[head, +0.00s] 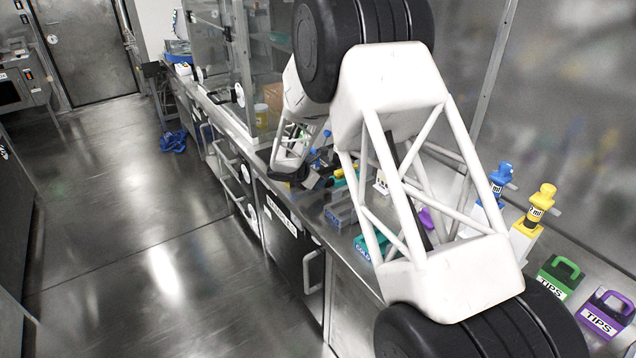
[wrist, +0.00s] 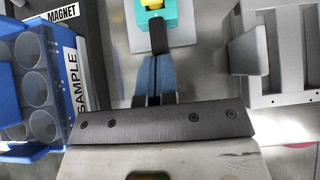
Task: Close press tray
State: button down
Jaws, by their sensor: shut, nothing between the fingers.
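My gripper (head: 318,182) is low over the bench, partly behind my arm in the head view. In the wrist view its fingers (wrist: 157,42) are together and empty, with the tips over or close to a teal and yellow object (wrist: 156,17) on a pale plate (wrist: 187,28). That object also shows in the head view (head: 343,178), beyond the gripper. I cannot tell for sure which part is the press tray, or whether the fingers touch anything.
A blue rack with clear round wells (wrist: 37,92) and a SAMPLE label stands left in the wrist view. A grey slotted block (wrist: 283,60) stands right. Blue (head: 497,182) and yellow (head: 538,205) dispensers and TIPS boxes (head: 556,281) stand further right along the bench.

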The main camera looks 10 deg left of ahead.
jog(key=shift+w+d, duration=0.15)
jog(key=shift+d, duration=0.1)
jog(key=shift+s+a, duration=0.35)
jog(key=s+a, duration=0.2)
jog(key=shift+s+a, duration=0.25)
jog(key=shift+a, duration=0.05)
jog(key=v, duration=1)
